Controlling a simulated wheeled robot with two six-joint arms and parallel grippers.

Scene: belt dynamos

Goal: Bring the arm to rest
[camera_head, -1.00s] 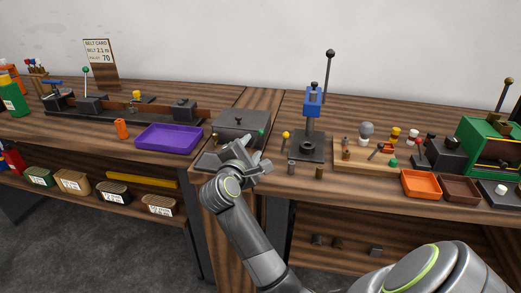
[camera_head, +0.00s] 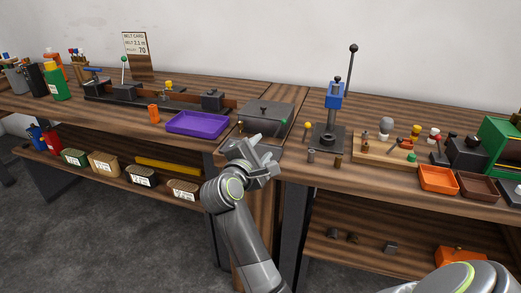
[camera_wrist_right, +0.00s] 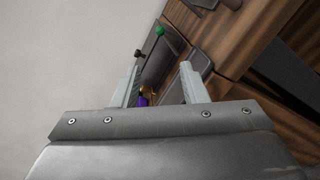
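My right gripper (camera_head: 262,160) is near the bench's front edge, in front of the dark grey lidded box (camera_head: 265,117). In the right wrist view its two fingers (camera_wrist_right: 160,88) stand apart with nothing held between them. The dark box shows beyond the fingertips in that view (camera_wrist_right: 158,62), with a green knob (camera_wrist_right: 158,31) by it. My left gripper is not in view.
A purple tray (camera_head: 197,124) and an orange cylinder (camera_head: 153,113) lie left of the box. A blue-headed press (camera_head: 328,137) and a wooden board with small parts (camera_head: 373,150) stand right. Floor at lower left is clear.

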